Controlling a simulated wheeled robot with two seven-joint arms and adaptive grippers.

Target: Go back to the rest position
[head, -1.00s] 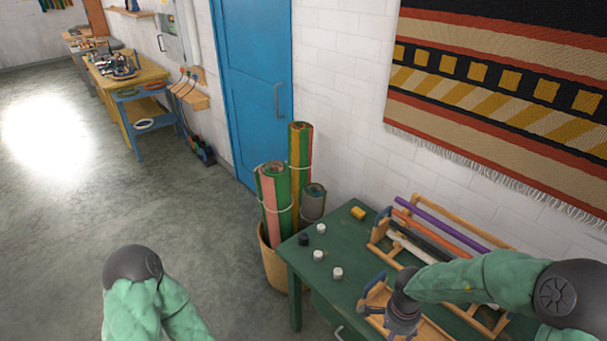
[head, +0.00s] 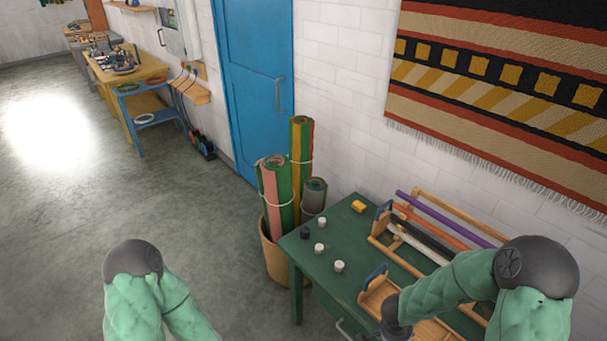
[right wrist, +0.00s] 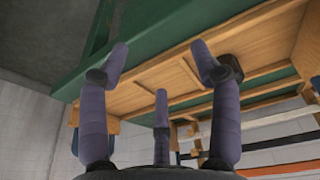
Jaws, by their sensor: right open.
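My right gripper (right wrist: 160,65) is open and empty in the right wrist view, its purple-grey fingers spread apart. Behind the fingers is a wooden tray (right wrist: 185,77) with dividers; I cannot tell the exact gap between them. In the head view my right arm reaches over the green table (head: 338,237), and its dark wrist is low at the tray's (head: 372,296) near side. The fingers are not clear there. My left arm is bent at the lower left over the floor; its gripper is out of view.
A wooden rack with coloured rods (head: 440,215) stands behind the tray. Several small white, black and yellow pieces (head: 340,266) sit on the table's left part. A basket (head: 277,255) of rolled textiles stands left of the table. The floor (head: 120,210) at left is clear.

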